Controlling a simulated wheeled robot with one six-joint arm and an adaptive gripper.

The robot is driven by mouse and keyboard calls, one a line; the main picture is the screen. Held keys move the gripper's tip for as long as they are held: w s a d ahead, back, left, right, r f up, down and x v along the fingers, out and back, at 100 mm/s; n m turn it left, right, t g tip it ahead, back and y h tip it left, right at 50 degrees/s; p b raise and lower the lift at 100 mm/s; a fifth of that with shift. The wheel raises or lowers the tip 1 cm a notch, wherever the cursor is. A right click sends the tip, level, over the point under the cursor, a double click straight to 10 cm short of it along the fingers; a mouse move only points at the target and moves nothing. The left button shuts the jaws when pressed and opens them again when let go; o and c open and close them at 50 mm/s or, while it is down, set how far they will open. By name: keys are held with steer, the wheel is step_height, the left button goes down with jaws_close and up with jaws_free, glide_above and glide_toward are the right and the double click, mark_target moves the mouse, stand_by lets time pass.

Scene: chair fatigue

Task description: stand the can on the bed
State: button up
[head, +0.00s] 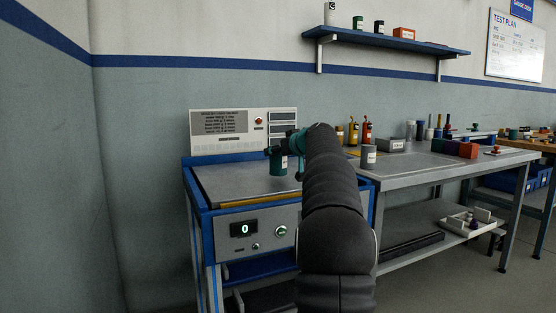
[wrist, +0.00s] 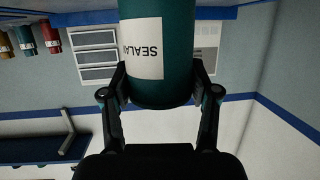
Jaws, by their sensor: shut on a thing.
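The can is a dark green cylinder with a white label, partly reading "SEALA", in the wrist view (wrist: 178,45). In the head view the can (head: 278,165) is upright over the back right part of the bed (head: 230,186), a grey flat plate on a blue-framed machine. My gripper (wrist: 160,85) is shut on the can, one finger on each side. In the head view my gripper (head: 284,150) is partly hidden by my arm. I cannot tell whether the can's base touches the bed.
A panel (head: 226,131) stands behind the bed. A yellow strip (head: 245,201) edges its front, above a display (head: 243,229) reading 0. To the right, a grey bench (head: 410,172) carries a grey can (head: 368,156), bottles and boxes. The bed's left part is clear.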

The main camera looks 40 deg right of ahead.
steer(key=shift+f, duration=0.8)
steer(key=shift+f+b, duration=0.25)
steer(key=shift+b, duration=0.1)
steer(key=o, duration=1.4)
steer(key=shift+s+r, duration=0.15)
steer(key=shift+r, duration=0.1)
steer(key=b+v, duration=0.1)
steer(key=v, duration=1)
steer(key=shift+s, duration=0.4)
